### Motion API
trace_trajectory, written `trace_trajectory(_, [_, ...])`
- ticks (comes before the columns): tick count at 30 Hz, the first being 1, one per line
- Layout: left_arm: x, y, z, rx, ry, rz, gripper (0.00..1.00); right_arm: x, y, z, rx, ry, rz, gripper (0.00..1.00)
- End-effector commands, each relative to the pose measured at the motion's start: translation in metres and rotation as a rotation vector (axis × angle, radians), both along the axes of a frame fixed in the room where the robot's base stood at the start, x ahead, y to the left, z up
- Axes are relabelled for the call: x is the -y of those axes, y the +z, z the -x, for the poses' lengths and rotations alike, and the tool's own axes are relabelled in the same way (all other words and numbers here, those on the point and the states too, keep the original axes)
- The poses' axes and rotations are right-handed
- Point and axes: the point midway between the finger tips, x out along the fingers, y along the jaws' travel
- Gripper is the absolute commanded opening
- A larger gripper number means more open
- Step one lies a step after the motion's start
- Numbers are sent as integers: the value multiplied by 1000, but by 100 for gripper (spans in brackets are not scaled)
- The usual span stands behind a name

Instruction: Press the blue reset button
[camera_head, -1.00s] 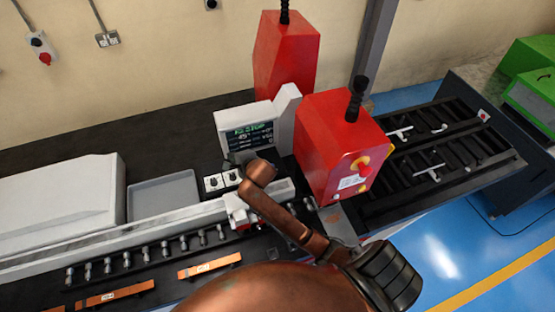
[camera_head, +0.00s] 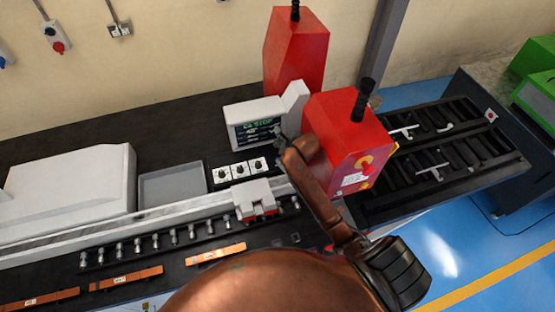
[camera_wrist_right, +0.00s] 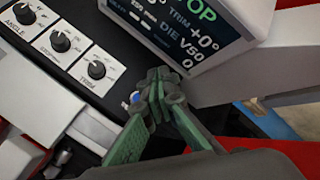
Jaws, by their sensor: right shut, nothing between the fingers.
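The blue reset button (camera_wrist_right: 135,97) shows in the right wrist view as a small blue spot with a pale edge, just left of my fingertips and partly hidden by them. It cannot be made out in the head view. My right gripper (camera_wrist_right: 158,88) is shut and empty, its fingers together beside the button; I cannot tell whether they touch it. In the head view the right gripper (camera_head: 279,138) is in front of the display's lower right part. The display (camera_head: 256,131) reads "STOP" in green. My left gripper is not in view.
A white carriage (camera_head: 252,192) sits on the rail in front.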

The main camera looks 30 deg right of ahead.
Motion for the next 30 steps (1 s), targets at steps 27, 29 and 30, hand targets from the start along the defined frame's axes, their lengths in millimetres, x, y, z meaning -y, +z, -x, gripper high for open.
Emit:
trace_trajectory(27, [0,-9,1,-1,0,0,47,0,-77,0,1,1,1,0])
trace_trajectory(29, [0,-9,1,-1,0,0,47,0,-77,0,1,0,1,0])
trace_trajectory(30, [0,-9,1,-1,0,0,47,0,-77,0,1,0,1,0])
